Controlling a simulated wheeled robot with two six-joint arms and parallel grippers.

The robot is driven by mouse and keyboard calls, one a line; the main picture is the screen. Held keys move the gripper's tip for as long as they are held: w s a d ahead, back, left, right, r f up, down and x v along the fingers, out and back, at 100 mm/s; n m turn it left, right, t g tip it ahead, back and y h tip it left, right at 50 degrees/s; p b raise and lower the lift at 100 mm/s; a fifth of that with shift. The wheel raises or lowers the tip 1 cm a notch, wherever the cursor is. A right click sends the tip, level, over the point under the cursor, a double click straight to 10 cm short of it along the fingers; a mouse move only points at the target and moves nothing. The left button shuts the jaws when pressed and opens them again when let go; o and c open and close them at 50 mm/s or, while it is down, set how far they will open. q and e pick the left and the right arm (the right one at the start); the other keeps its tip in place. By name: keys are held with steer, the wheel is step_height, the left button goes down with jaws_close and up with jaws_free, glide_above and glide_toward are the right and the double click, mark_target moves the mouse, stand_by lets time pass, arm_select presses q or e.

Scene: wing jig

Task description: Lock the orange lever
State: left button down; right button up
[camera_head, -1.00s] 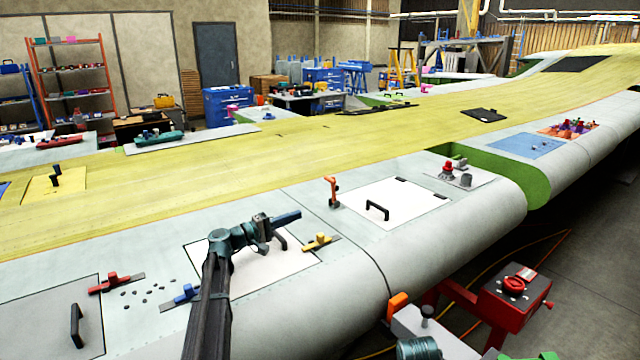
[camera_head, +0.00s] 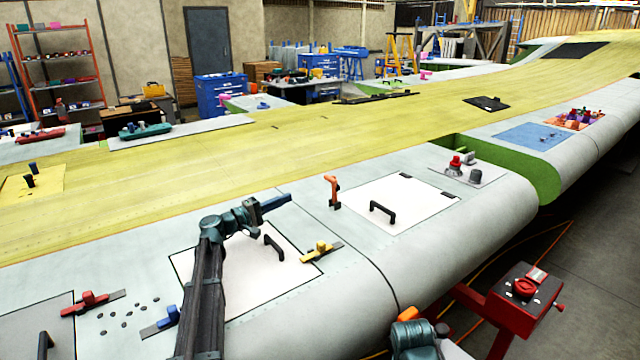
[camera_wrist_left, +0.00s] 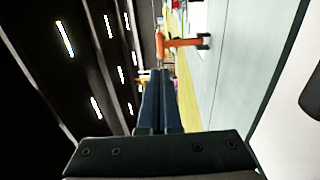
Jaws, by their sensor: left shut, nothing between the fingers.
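The orange lever (camera_head: 332,189) stands upright on the pale wing surface, beside the left corner of a white panel. In the left wrist view the orange lever (camera_wrist_left: 180,43) shows beyond the fingertips, with a dark block at its end. My left gripper (camera_head: 288,199) is shut and empty, above the wing to the left of the lever and apart from it. In the wrist view the left gripper's two dark fingers (camera_wrist_left: 159,75) lie together and point toward the lever.
A white panel with a black handle (camera_head: 382,211) lies right of the lever. Another black handle (camera_head: 274,246) and a yellow clamp (camera_head: 320,250) are below my left gripper. Red knobs (camera_head: 455,164) stand farther right. The wing surface around the lever is clear.

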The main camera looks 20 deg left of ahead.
mark_target(328, 180)
arm_select(q)
steer(key=p+x, duration=0.1)
steer(key=x, duration=1.3)
